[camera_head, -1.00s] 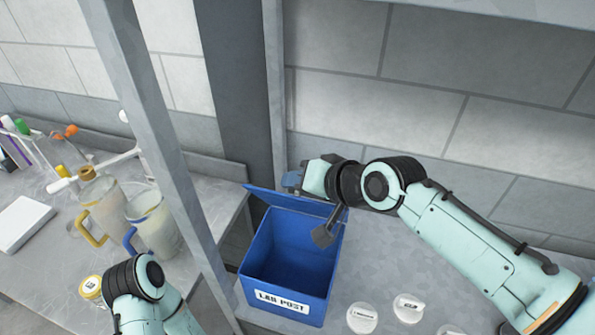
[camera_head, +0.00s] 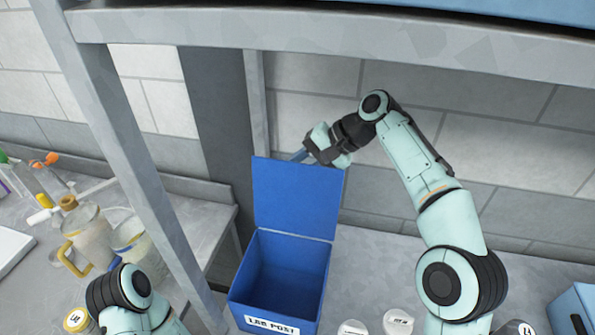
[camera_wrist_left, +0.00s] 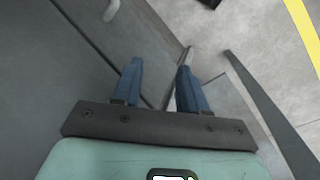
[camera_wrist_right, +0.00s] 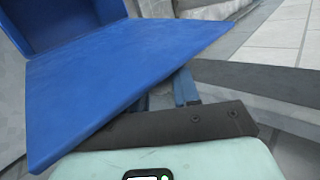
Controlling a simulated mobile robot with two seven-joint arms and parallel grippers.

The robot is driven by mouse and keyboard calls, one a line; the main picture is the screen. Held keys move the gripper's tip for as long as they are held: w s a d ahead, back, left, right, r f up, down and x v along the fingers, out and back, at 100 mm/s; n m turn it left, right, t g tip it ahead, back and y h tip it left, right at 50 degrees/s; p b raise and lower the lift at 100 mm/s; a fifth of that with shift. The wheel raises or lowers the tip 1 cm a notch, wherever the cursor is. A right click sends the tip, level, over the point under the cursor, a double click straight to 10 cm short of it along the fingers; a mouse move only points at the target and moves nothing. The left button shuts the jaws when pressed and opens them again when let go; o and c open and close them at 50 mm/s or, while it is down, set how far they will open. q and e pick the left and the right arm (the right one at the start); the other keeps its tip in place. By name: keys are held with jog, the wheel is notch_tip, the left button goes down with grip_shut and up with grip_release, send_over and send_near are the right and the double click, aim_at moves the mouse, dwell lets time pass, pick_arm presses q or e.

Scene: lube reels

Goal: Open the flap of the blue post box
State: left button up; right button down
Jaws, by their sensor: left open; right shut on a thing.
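The blue post box (camera_head: 254,291) stands on the grey bench in the head view, with a "LAB POST" label on its front. Its blue flap (camera_head: 295,197) is raised, standing about upright at the back, and the box's inside is exposed. My right gripper (camera_head: 299,155) is at the flap's upper edge, shut on the flap. In the right wrist view the flap (camera_wrist_right: 110,75) covers part of the fingers. My left gripper (camera_wrist_left: 158,78) is open and empty in the left wrist view; in the head view only the left arm shows.
A grey shelf post (camera_head: 130,160) rises left of the box, and a shelf beam (camera_head: 400,40) crosses above. Jugs (camera_head: 90,235) stand on the left bench. White round lids (camera_head: 398,321) lie right of the box. A blue item (camera_head: 575,312) is at the far right.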

jog(key=shift+w+d+f+g, duration=0.1)
jog(key=shift+w+f+g, duration=0.15)
jog(key=shift+w, duration=0.2)
dwell(0.3)
jog(key=c, duration=0.9)
grip_release()
jog(key=shift+w, duration=0.1)
jog(key=d, duration=1.3)
jog(key=shift+s+r, duration=0.4)
